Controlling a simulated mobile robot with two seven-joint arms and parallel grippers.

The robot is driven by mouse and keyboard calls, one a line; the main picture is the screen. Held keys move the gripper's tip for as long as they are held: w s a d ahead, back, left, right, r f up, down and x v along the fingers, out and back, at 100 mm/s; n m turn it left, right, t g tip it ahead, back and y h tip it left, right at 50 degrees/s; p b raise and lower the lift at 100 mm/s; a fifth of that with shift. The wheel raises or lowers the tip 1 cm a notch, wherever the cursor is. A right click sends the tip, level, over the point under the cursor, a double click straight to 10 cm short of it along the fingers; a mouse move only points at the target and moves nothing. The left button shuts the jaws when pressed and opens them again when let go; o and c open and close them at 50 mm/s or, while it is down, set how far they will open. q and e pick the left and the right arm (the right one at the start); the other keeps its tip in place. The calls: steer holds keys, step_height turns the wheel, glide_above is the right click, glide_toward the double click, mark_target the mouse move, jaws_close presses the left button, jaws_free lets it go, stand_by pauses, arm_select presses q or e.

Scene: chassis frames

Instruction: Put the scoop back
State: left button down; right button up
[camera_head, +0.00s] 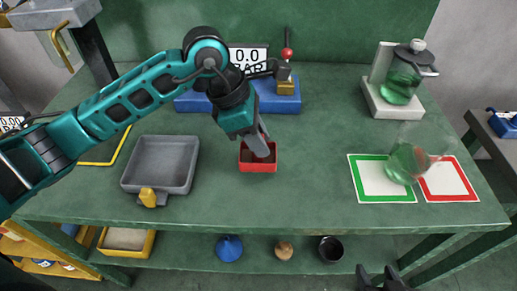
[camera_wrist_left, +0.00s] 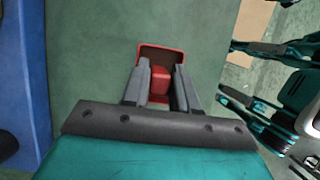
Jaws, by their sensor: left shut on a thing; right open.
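A small red open-topped box (camera_head: 258,166) stands on the green bench near the middle; it also shows in the left wrist view (camera_wrist_left: 166,50). My left gripper (camera_head: 260,147) points down into it, with its fingers shut on a red block-like part (camera_wrist_left: 160,78) inside. I cannot tell whether this part is the scoop's grip or separate from the box. A grey shallow tray (camera_head: 160,163) with a yellow part (camera_head: 150,196) at its front edge lies to the left. My right gripper (camera_head: 383,278) is open and empty at the bottom edge, in front of the bench.
A blue scale-like unit (camera_head: 247,98) with a display stands behind. A dispenser (camera_head: 401,80) stands back right. A tilted clear vessel with green contents (camera_head: 408,163) is over the green-bordered (camera_head: 375,194) and red-bordered (camera_head: 447,196) mats. The bench's front middle is clear.

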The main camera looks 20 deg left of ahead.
mark_target(264, 160)
arm_select(q)
step_height(264, 160, down, 4)
steer(key=shift+r, duration=0.15)
steer(key=c, duration=0.9)
jaws_free()
steer(key=shift+a+r, duration=0.15)
steer(key=shift+r, duration=0.15)
steer(key=v, duration=1.1)
steer(key=shift+s+a+r, duration=0.1)
steer(key=shift+r, duration=0.15)
